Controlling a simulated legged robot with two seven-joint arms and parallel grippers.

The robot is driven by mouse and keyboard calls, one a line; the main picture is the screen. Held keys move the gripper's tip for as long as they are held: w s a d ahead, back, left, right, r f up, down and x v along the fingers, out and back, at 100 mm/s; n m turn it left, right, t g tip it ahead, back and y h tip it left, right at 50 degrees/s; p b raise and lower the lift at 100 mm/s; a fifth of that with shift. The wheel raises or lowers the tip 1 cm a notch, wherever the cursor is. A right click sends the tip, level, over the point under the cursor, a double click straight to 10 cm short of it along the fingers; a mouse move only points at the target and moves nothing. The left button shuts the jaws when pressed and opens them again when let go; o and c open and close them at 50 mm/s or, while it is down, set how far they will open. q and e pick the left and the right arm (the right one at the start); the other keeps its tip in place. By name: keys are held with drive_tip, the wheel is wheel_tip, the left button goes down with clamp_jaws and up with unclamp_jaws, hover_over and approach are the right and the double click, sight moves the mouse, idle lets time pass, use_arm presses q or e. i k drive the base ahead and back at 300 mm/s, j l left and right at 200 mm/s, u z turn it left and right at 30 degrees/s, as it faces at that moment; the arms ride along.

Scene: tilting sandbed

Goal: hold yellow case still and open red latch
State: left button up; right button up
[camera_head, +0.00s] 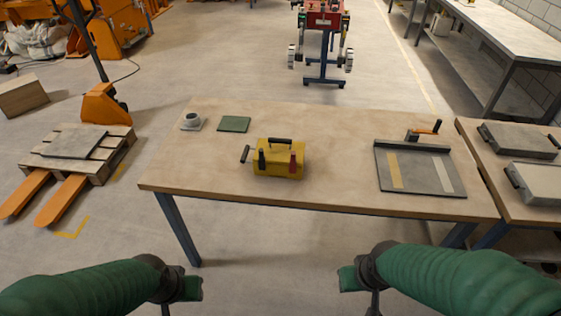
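The yellow case (279,171) stands upright near the middle of the wooden table. It has a black handle on top (280,140) and another on its left side (245,154). The red latch (293,164) is on the case's front, at the right; a dark latch (262,160) is at the left. Whether the latches are open is too small to tell. My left gripper (187,288) and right gripper (350,279) are low in the picture, in front of the table and well apart from the case. Their fingers are not clear.
The wooden table (340,189) is clear around the case. A green pad (234,124) and a small grey cup-like item (191,122) lie behind left. A dark board (421,182) with two stripes lies right. A side table (505,205) with grey cases adjoins at right.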

sight(292, 167)
drive_tip(key=i+j+z, duration=0.35)
drive_tip(key=j, duration=0.35)
drive_tip(key=i+j+z, duration=0.15)
drive_tip(key=i+j, duration=0.2)
drive_tip(key=i+j+z, duration=0.2)
drive_tip(key=j, duration=0.25)
drive_tip(key=z, duration=0.55)
